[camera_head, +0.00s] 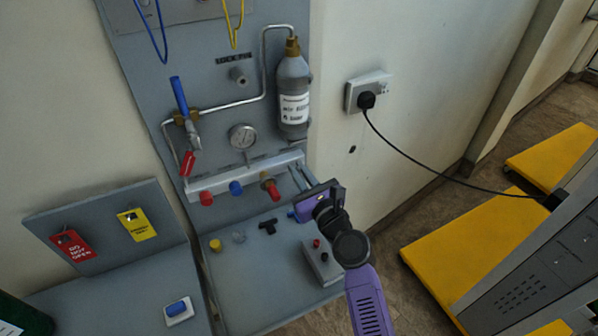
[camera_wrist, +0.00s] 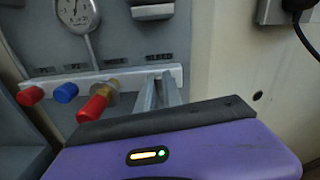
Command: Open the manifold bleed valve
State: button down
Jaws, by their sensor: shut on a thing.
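The manifold (camera_head: 230,178) is a pale grey bar across the panel, and it also shows in the wrist view (camera_wrist: 130,78). My gripper (camera_head: 297,167) reaches its right end with two grey fingers, just below the BLEED label (camera_wrist: 159,57). In the wrist view the fingertips (camera_wrist: 158,80) meet the bar there. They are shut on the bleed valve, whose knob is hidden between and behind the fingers. To their left a red knob on a brass fitting (camera_head: 270,186) sticks out, also in the wrist view (camera_wrist: 97,103).
A blue knob (camera_head: 236,188) and another red knob (camera_head: 206,198) sit further left. A gauge (camera_head: 243,136) and grey cylinder (camera_head: 293,92) are above. Small parts and a grey box (camera_head: 322,262) lie on the shelf below. A socket with a black cable (camera_head: 368,92) is right.

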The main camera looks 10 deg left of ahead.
jog(key=n+b, duration=0.1)
jog(key=n, duration=0.3)
jog(key=shift+s+a+f, duration=0.1)
jog(key=shift+f, duration=0.05)
jog(key=n+b, duration=0.2)
jog(key=n, duration=0.3)
jog(key=shift+f, duration=0.1)
jog(key=n+b, duration=0.1)
jog(key=n, duration=0.1)
jog(key=n+b, duration=0.1)
jog(key=n, duration=0.1)
jog(key=shift+s+a+f+n+b, duration=0.1)
jog(key=shift+f+n+b, duration=0.1)
jog(key=shift+n+b, duration=0.1)
jog(key=n+b, duration=0.2)
jog(key=n, duration=0.2)
jog(key=n+b, duration=0.3)
jog(key=n, duration=0.1)
jog(key=n+b, duration=0.3)
jog(key=n, duration=0.1)
jog(key=shift+f+n, duration=0.3)
jog(key=shift+f, duration=0.1)
jog(key=n+b, duration=0.3)
jog(key=shift+n, duration=0.3)
jog(key=shift+w+d+n+b, duration=0.15)
jog(key=shift+n+b, duration=0.55)
jog(key=shift+n, duration=0.4)
jog(key=shift+w+d+n+b, duration=0.1)
jog(key=shift+n+b, duration=0.55)
jog(key=shift+n, duration=0.45)
